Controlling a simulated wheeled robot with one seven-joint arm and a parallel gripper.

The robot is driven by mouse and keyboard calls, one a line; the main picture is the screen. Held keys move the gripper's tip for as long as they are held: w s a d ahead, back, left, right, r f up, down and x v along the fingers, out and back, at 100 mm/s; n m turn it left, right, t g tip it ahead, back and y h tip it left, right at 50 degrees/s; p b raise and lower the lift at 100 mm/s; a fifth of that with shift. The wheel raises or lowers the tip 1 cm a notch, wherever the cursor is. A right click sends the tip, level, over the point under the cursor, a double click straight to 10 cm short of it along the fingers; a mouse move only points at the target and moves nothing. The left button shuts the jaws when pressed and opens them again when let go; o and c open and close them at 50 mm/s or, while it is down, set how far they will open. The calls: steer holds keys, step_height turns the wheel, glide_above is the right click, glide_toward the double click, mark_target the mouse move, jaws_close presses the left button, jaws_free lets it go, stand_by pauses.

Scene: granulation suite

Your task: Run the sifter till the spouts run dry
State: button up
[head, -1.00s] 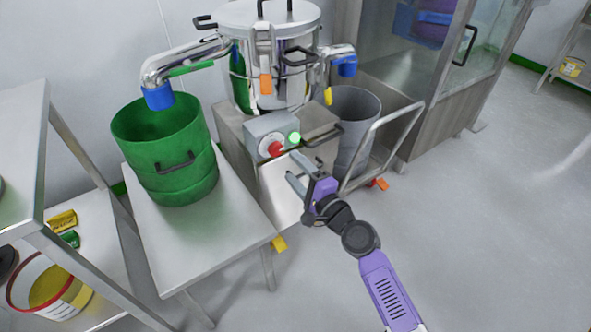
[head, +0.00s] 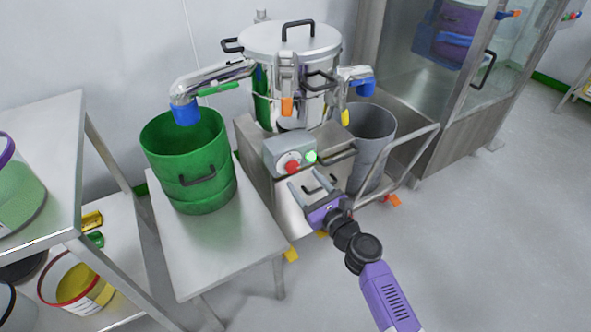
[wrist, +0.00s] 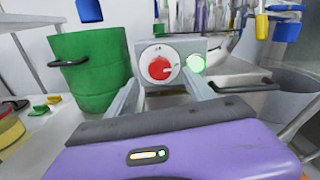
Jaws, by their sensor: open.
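The sifter (head: 285,45) is a round steel vessel with a black-handled lid and orange clamp handles, on a steel base. Its grey control box (head: 283,150) carries a red knob (head: 291,166) and a lit green button (head: 311,156); in the wrist view the red knob (wrist: 159,68) shows between my fingers. The left spout (head: 186,112), with a blue end, points over a green drum (head: 187,160). The right spout (head: 364,86), also blue-ended, points over a grey bin (head: 371,124). No falling material is visible. My gripper (head: 308,197) is open and empty, just in front of and below the control box.
The green drum stands on a steel table (head: 215,262). A steel shelf (head: 40,220) with tubs is at left. A cart handle (head: 405,160) stands beside the grey bin. A glass-fronted cabinet (head: 440,80) is behind. The floor at right is clear.

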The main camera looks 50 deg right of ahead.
mark_target(294, 169)
steer(key=x, duration=0.5)
steer(key=shift+w, duration=0.4)
jaws_close()
